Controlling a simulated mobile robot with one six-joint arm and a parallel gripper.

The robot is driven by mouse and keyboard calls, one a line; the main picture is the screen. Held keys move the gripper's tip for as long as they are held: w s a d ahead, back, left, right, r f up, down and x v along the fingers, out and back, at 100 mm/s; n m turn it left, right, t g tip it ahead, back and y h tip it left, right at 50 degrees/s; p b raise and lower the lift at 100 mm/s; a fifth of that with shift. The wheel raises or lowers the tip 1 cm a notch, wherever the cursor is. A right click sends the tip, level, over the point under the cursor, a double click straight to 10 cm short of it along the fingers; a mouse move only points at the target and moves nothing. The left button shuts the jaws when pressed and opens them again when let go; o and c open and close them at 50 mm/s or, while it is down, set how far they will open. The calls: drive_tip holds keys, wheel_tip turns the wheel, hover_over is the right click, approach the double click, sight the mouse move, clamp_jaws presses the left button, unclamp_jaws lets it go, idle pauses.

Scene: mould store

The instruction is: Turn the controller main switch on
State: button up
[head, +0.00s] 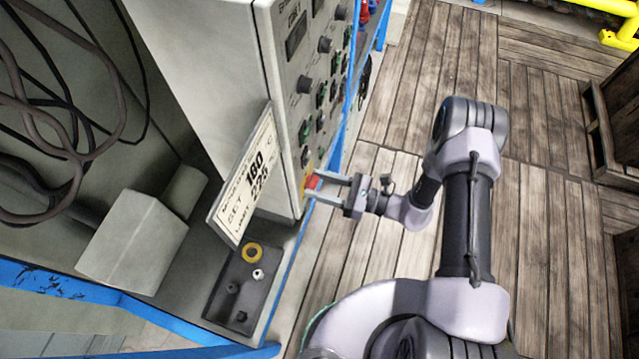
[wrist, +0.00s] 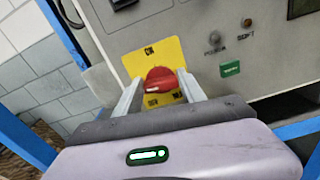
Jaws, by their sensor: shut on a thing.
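The controller (head: 282,100) is a pale grey box with knobs and green labels on its front panel. Its main switch is a red rotary knob (wrist: 160,80) on a yellow plate (wrist: 138,62), seen in the wrist view. In the head view the red knob (head: 312,182) shows low on the panel. My gripper (head: 322,188) is at the panel with its two fingers on either side of the knob, shut on it. In the wrist view my gripper (wrist: 160,90) covers part of the plate's lower lettering. The exact angle of the knob is hard to read.
A sign reading 180 (head: 245,175) leans beside the controller. A dark tray (head: 226,297) with small parts lies below it. Blue frame posts (wrist: 60,30) stand close to the panel. A wooden crate (head: 612,130) stands at the right; the plank floor between is clear.

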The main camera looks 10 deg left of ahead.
drive_tip(key=shift+w+f+m+b, duration=0.1)
drive_tip(key=shift+m+b, duration=0.15)
drive_tip(key=shift+m, duration=2.45)
drive_tip(key=shift+w+f+m+b, duration=0.1)
drive_tip(key=shift+m+b, duration=0.2)
drive_tip(key=shift+m, duration=2.4)
drive_tip(key=shift+w+f+m+b, duration=0.1)
drive_tip(key=shift+m+b, duration=0.15)
drive_tip(key=shift+m, duration=2.45)
drive_tip(key=shift+s, duration=0.1)
drive_tip(key=o, duration=1.4)
drive_tip(key=shift+c, duration=0.2)
